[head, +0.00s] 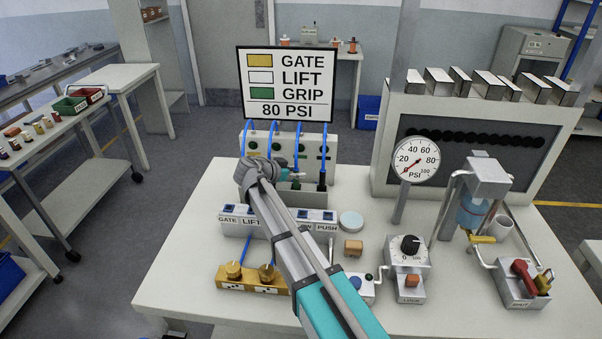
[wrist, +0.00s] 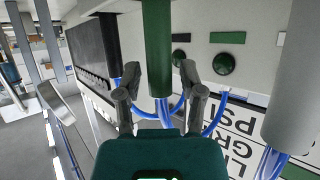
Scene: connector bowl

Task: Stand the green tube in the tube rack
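The green tube (wrist: 157,45) fills the upper middle of the wrist view, with blue hose at its lower end. My gripper (wrist: 160,76) is open, one finger on each side of the tube. A narrow gap shows at the right finger; I cannot tell whether the left one touches. In the head view my gripper (head: 297,175) is at the pale panel behind the labelled switch row, small and partly hidden by my arm. A small green piece there (head: 296,186) looks like the tube's lower part. I cannot make out a separate tube rack.
A dark tube (wrist: 110,45) and a pale tube (wrist: 295,75) hang on either side, with blue hoses. A sign (head: 286,84) stands above the panel (head: 328,150). The gauge (head: 414,160), knob box (head: 407,275) and round pale disc (head: 351,221) stand to the right.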

